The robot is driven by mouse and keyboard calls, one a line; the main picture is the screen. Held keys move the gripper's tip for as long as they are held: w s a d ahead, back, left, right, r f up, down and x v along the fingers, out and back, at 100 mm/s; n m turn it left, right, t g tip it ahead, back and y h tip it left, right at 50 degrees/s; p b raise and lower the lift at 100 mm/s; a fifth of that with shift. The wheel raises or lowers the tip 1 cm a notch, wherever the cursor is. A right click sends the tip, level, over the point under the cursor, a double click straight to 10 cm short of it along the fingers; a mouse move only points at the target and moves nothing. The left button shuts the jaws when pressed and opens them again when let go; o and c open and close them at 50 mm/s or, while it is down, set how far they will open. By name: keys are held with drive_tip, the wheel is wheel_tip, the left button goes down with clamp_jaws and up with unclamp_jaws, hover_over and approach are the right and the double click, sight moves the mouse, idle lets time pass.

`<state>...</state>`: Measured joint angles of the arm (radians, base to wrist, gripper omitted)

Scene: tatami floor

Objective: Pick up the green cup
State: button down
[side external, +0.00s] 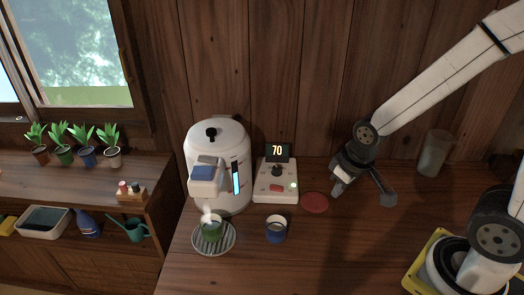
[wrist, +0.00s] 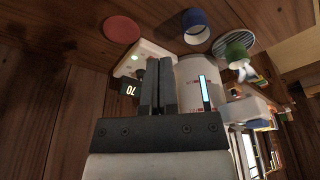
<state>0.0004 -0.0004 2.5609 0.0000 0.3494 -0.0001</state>
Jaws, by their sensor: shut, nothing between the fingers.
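The green cup (side external: 211,230) stands upright on a round striped plate (side external: 230,241), below the spout of a white water dispenser, with white steam over it. In the wrist view the green cup (wrist: 236,52) is at the upper right, partly behind the steam. My gripper (side external: 337,190) is up and to the right of the cup, above the counter beyond the red disc. In the wrist view my gripper (wrist: 161,60) has its fingers together, with nothing between them.
A blue cup (side external: 276,232) stands right of the green one. The white dispenser (side external: 217,150) and a control box (side external: 275,184) reading 70 stand behind. A red disc (side external: 315,203) lies near my gripper; a clear glass (side external: 434,153) stands at right. The front counter is clear.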

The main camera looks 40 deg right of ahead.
unclamp_jaws()
idle(0.4)
drive_tip(key=w+a+f+m+y, duration=0.4)
drive_tip(key=w+f+m, duration=0.1)
drive_tip(key=w+m, duration=0.1)
drive_tip(key=w+a+f+m+t+y, duration=0.1)
drive_tip(key=w+a+f+m+y, duration=0.3)
drive_tip(key=w+m, duration=0.3)
drive_tip(key=w+a+f+m+y, duration=0.4)
drive_tip(key=w+a+f+m, duration=0.1)
drive_tip(key=w+f+m, duration=0.1)
drive_tip(key=shift+w+a+f+m+t, duration=0.15)
drive_tip(key=shift+w+m, duration=0.1)
drive_tip(key=shift+m, duration=0.35)
drive_tip(key=shift+w+a+f+m+t, duration=0.15)
drive_tip(key=shift+w+m, duration=0.05)
drive_tip(key=shift+m, duration=0.4)
drive_tip(key=shift+w+f+m+t+y, duration=0.3)
drive_tip(key=shift+w+f+m+t, duration=0.05)
drive_tip(key=shift+w+m+t, duration=0.25)
